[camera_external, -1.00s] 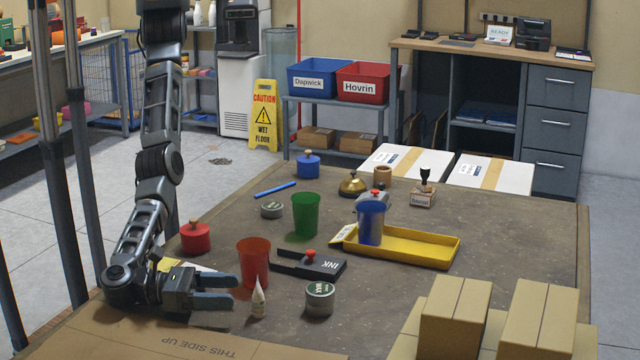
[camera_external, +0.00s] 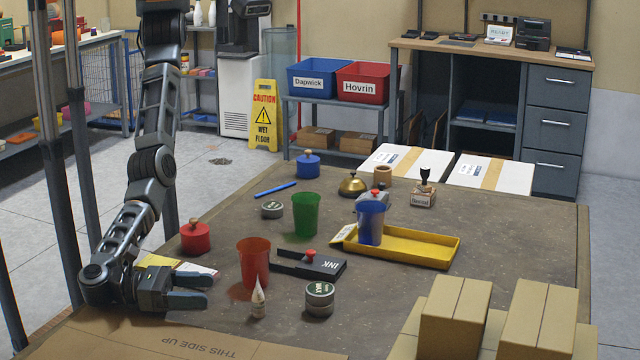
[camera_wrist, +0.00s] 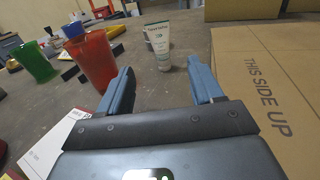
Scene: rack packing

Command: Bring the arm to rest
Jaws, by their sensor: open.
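My gripper (camera_external: 194,290) is low over the front left of the table (camera_external: 480,212), its fingers pointing right. It is open and empty. In the wrist view my gripper (camera_wrist: 163,88) shows both fingers apart with bare table between them. A red cup (camera_external: 253,262) stands just right of the fingertips, apart from them. A small white tube (camera_external: 258,300) stands in front of the cup. In the wrist view the red cup (camera_wrist: 92,58) is beyond the left finger and the tube (camera_wrist: 160,48) is beyond the gap.
A flat cardboard sheet (camera_external: 190,343) lies at the front edge. A blue cup (camera_external: 371,222) is in a yellow tray (camera_external: 430,249). Cardboard boxes (camera_external: 455,318) stand front right.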

